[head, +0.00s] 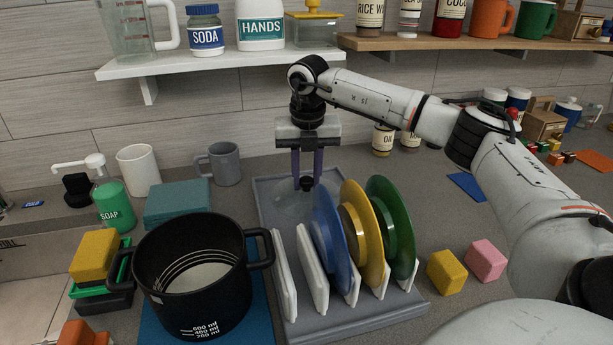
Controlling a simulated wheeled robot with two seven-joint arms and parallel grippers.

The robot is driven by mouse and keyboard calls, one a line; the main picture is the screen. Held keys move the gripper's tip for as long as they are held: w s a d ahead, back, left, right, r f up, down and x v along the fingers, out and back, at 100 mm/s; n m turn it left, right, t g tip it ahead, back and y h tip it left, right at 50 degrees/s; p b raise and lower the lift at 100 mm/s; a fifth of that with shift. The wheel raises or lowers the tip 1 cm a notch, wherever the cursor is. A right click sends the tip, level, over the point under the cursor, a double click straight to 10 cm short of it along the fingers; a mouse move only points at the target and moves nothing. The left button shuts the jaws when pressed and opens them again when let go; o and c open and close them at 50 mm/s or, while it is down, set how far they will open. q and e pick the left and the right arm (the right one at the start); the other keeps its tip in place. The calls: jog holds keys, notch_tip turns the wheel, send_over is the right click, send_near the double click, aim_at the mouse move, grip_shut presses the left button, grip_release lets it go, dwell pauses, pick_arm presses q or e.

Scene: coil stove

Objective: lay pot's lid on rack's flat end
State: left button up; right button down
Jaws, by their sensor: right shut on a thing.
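My right gripper (306,183) reaches in from the right and points down, shut on the dark knob of the clear glass lid (289,205). The lid is roughly level over the flat rear end of the grey rack (266,189). I cannot tell whether it touches the rack. The blue plate partly hides the lid's right side. The black pot (196,290) stands open at front left on a blue mat, with measuring marks on its side. My left gripper is not in view.
Blue (330,240), yellow (361,232) and green (391,228) plates stand in the rack's slots close to the lid. A grey mug (222,164) and a teal block (178,202) are left of the rack. Shelves with jars hang above. Yellow and pink blocks lie right.

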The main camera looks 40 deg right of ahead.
aim_at(307, 183)
jog(key=c, duration=1.4)
grip_release()
jog(key=shift+c, duration=0.2)
notch_tip(307, 183, up, 12)
jog(key=s+a, duration=0.1)
